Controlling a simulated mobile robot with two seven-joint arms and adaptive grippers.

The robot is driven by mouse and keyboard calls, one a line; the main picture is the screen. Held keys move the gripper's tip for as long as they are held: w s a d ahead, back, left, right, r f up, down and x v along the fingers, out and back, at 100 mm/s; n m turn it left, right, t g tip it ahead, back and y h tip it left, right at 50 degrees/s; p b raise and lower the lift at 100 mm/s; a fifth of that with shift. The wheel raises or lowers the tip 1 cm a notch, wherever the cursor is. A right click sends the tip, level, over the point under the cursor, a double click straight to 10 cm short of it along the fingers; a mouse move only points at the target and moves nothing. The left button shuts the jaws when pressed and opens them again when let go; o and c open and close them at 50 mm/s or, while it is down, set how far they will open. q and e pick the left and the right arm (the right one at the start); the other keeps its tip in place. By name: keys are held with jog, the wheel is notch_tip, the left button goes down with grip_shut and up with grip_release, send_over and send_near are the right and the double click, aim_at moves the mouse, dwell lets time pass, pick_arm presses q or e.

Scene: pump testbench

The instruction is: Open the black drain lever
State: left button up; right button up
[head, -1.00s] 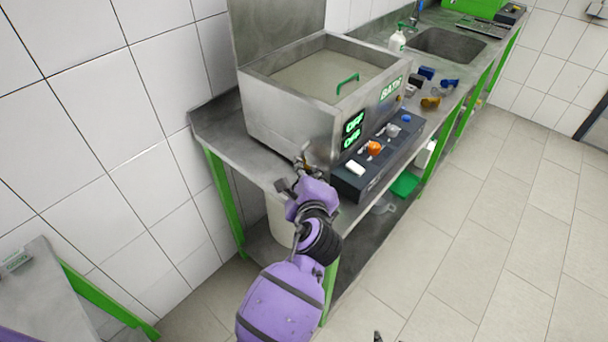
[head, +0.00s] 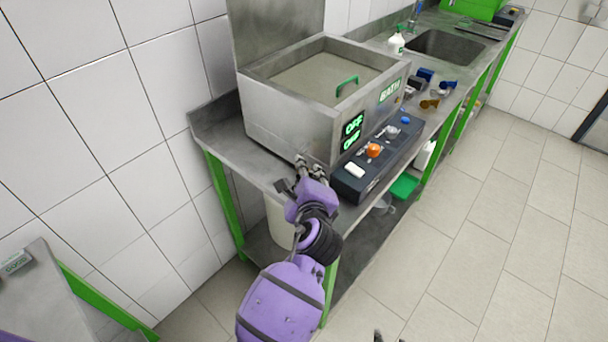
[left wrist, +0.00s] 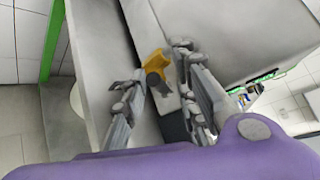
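The black drain lever (left wrist: 158,84) shows in the left wrist view, joined to a yellow-orange valve body (left wrist: 153,62) beside the steel bath tank. My left gripper (left wrist: 160,62) is open, with one finger on each side of the lever and valve. I cannot tell whether a finger touches the lever. In the head view, my left gripper (head: 311,166) is at the lower front corner of the bath tank (head: 283,120), and the lever and valve are hidden there. Small dark tips at the bottom edge of the head view may be my right gripper (head: 388,337).
A dark control panel (head: 350,187) with an orange knob and a white switch stands just right of my left gripper. The steel bench (head: 215,122) has green legs. A white bucket (head: 279,222) stands below. The floor on the right is clear.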

pick_arm(q)
jog(key=v, duration=0.7)
jog(key=shift+s, duration=0.25)
jog(key=shift+o, duration=0.2)
jog(key=shift+r, duration=0.1)
